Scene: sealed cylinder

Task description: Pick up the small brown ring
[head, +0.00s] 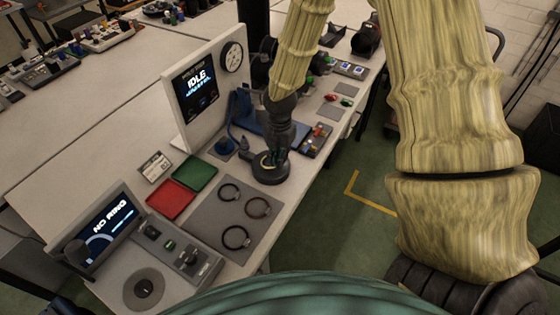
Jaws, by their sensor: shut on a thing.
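My gripper (269,158) points down over a round dark stand (270,176) on the bench. It is shut on a small brownish thing low between the fingers, which looks like the small brown ring; the fingers hide much of it. I cannot tell whether it touches the stand. Three larger dark rings lie flat and apart on the grey mat: one at the upper left (229,182), one at the right with a brownish tint (258,216), and one at the front (236,247).
A red tray (171,201) and a green tray (196,174) lie left of the mat (212,213). A console reading "NO RING" (110,221) stands at the front left.

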